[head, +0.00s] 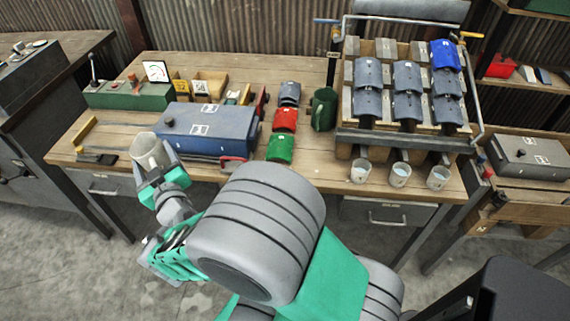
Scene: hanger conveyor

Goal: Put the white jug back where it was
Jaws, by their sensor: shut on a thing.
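The white jug (147,150) is in my gripper (157,174), at the front left of the wooden workbench (314,77). My gripper is shut on the jug, its teal fingers around the lower part. The jug is slightly tilted, with its open top facing up. It appears above the bench's front edge, just left of the blue box; its exact height is unclear. The fingers and wrist hide the jug's lower side.
A blue box (203,128) lies close right of the jug. A green jug (322,110) stands further right. Three white cups (400,174) stand at the front right, below a rack (345,130) of grey and blue parts. A black tool (95,158) lies left.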

